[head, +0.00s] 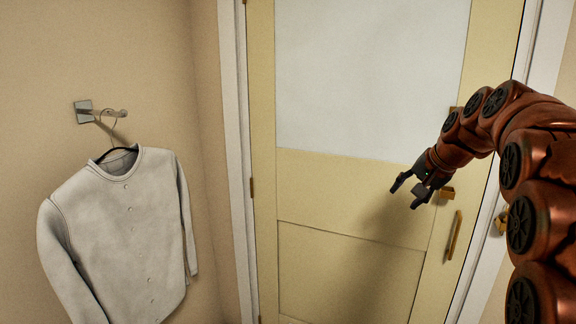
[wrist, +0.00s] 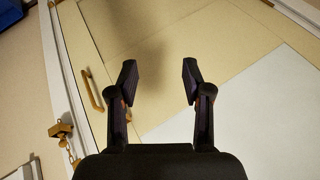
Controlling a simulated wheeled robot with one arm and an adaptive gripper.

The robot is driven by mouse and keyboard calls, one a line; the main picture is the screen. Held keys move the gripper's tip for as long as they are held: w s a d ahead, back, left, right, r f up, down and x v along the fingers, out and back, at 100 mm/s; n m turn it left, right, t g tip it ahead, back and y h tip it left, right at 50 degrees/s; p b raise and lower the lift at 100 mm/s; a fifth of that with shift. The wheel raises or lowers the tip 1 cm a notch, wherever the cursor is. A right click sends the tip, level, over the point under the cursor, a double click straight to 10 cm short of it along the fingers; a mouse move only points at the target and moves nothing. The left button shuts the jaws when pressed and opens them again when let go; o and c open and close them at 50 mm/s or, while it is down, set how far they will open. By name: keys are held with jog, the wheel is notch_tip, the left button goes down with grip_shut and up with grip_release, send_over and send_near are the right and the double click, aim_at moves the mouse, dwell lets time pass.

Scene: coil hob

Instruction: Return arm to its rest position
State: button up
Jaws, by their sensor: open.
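My gripper (head: 408,193) is at the end of my copper-coloured arm, which reaches in from the right in the head view. It is in front of a pale yellow door (head: 345,190), beside the brass door hardware (head: 447,193). In the wrist view my gripper (wrist: 159,84) has its two dark fingers spread apart with nothing between them. The door panel (wrist: 215,85) fills the view beyond the fingers.
A brass pull handle (head: 454,235) is on the door's right side; the handle also shows in the wrist view (wrist: 92,92). A white shirt (head: 120,235) hangs from a wall hook (head: 100,112) on the left. The space between shirt and gripper looks clear.

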jog(key=s+a+f+n+g+h, duration=0.1)
jog(key=s+f, duration=0.6)
jog(key=s, duration=0.7)
jog(key=s+a+f+n+g, duration=0.4)
jog(key=s+f, duration=0.3)
jog(key=s, duration=0.8)
jog(key=s+a+f+n+g+h, duration=0.1)
jog(key=s+a+f, duration=0.4)
jog(key=s, duration=1)
jog(key=shift+f+n+g+h, duration=0.3)
jog(key=shift+f+n+g, duration=0.4)
jog(key=shift+f+g, duration=0.35)
jog(key=shift+d+r, duration=0.1)
